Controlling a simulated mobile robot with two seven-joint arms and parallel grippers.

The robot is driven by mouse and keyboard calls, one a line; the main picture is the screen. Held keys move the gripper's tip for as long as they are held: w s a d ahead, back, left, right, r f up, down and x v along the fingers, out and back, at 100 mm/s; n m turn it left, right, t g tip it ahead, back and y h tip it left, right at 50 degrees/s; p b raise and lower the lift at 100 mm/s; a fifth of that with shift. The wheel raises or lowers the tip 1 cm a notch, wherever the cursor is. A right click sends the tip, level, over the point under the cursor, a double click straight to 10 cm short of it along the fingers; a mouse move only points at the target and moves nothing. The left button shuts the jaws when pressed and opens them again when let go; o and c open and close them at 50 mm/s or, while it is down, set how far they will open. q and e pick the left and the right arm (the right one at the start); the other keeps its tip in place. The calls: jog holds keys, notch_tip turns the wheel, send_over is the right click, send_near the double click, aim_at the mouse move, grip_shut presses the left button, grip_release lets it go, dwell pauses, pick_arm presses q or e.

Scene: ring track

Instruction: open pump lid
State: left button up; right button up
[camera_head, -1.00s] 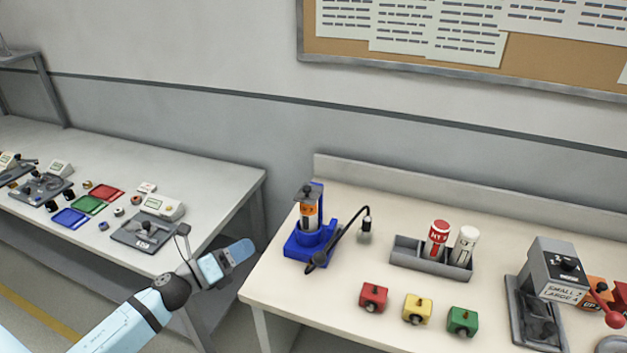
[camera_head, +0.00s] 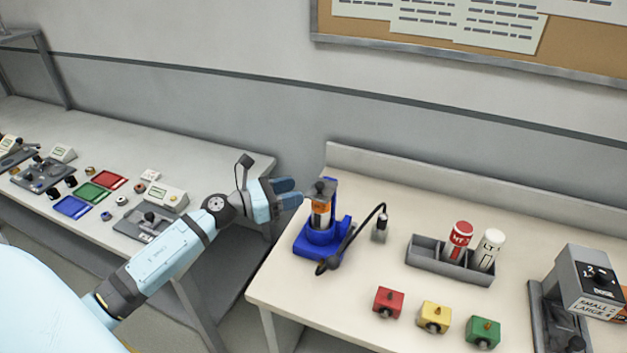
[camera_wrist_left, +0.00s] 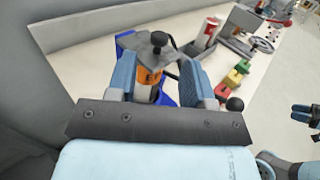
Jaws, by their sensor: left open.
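The blue pump (camera_head: 318,246) stands upright at the left end of the right-hand table, with an orange-labelled cylinder (camera_head: 321,212) in it. Its grey lid (camera_head: 325,188) with a dark knob sits on top, apparently closed; it also shows in the left wrist view (camera_wrist_left: 150,48). My left gripper (camera_head: 291,192) is open, just left of the lid at about its height. In the left wrist view the fingers (camera_wrist_left: 158,72) lie either side of the cylinder in the picture; contact cannot be told. Part of my right gripper (camera_wrist_left: 306,120) seems to show at that view's right edge, too small to judge.
A black hose (camera_head: 358,238) curves up on the pump's right. A grey tray (camera_head: 427,258) holds red and white bottles. Red (camera_head: 388,302), yellow (camera_head: 434,317) and green (camera_head: 482,331) blocks stand in front. A gap separates the two tables.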

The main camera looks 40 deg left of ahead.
aim_at(313, 194)
pick_arm(q)
jog(key=p+x, duration=0.1)
jog(key=x, duration=0.5)
jog(key=shift+s, duration=0.1)
grip_shut()
